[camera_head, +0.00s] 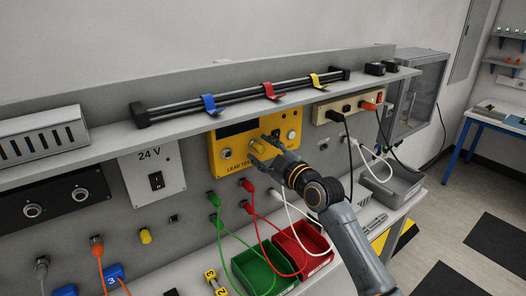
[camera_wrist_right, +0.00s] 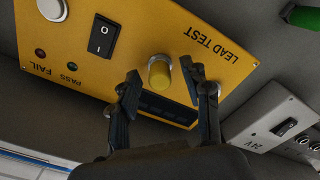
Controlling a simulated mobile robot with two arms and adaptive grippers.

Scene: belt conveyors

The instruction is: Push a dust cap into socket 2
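A yellow dust cap (camera_wrist_right: 159,74) sits at a metal-ringed socket on the yellow lead-test panel (camera_head: 218,168). In the wrist view it lies between the two fingertips of my right gripper (camera_wrist_right: 160,82), with a visible gap on each side. The gripper looks open; how deep the cap sits is hard to tell. In the head view my right gripper (camera_head: 268,150) is in front of the panel. A round socket (camera_head: 225,153) shows to its left. Another yellow cap (camera_head: 145,236) sits on the grey wall. No socket number 2 is readable on the panel. My left gripper is out of view.
A shelf (camera_head: 110,152) with a rail of coloured clips overhangs the panel. Green (camera_head: 244,267) and red (camera_head: 322,262) bins stand below. Green, red and white leads hang near my right arm.

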